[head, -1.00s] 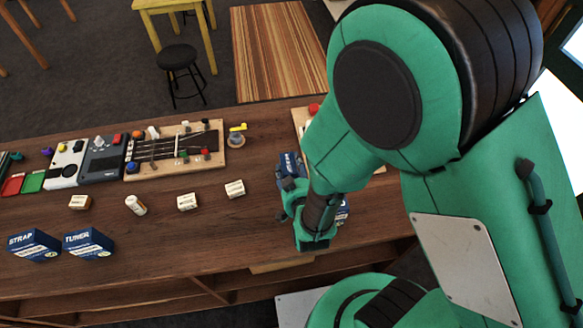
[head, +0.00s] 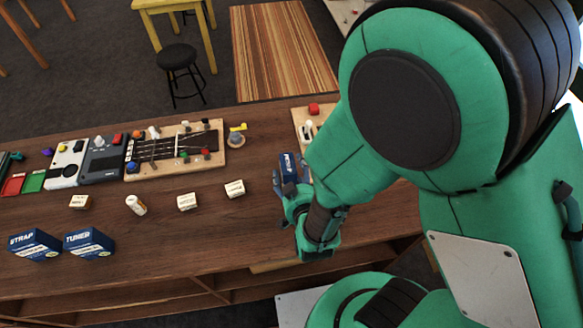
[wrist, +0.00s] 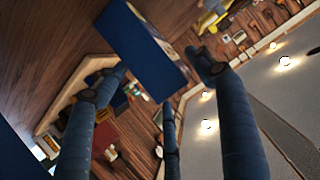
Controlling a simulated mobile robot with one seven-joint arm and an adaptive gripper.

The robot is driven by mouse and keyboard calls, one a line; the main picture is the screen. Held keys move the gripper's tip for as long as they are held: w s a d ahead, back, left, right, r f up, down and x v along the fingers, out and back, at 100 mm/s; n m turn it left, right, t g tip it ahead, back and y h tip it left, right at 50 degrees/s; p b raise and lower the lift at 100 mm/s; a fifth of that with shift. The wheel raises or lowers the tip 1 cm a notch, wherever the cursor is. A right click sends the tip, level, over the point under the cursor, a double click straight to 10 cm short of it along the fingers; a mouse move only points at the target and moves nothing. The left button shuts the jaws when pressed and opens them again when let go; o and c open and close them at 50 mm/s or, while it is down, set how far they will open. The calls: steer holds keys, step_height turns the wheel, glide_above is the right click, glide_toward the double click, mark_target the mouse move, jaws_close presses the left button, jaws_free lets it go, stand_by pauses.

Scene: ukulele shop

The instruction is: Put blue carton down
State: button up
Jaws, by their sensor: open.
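A blue carton (head: 289,168) stands on the wooden counter, just left of my arm in the head view. My gripper (head: 292,188) is open at its near side, and its lower part is hidden by the hand. In the wrist view the blue carton (wrist: 138,48) lies beyond and between the spread fingers of my gripper (wrist: 150,78). Whether any finger touches it I cannot tell.
Two blue cartons, STRAP (head: 34,245) and TUNER (head: 89,243), stand at the counter's near left. Small cream boxes (head: 187,202) and a white bottle (head: 136,205) stand midway. A fretboard-like panel (head: 175,148) lies behind. Bare counter (head: 235,220) lies left of my gripper.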

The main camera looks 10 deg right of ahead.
steer(key=v, duration=0.9)
steer(key=shift+p, duration=0.45)
stand_by(0.6)
steer(key=w+a+r+g+y, duration=0.2)
steer(key=r, duration=0.5)
steer(key=w+a+r+g+y, duration=0.1)
steer(key=w+a+r+g, duration=0.15)
steer(key=r, duration=0.35)
steer(key=s+d+r+g+h, duration=0.3)
steer(key=s+d+r, duration=0.9)
steer(key=d+r, duration=0.3)
steer(key=shift+s+d+r, duration=0.3)
steer(key=shift+s+r, duration=0.05)
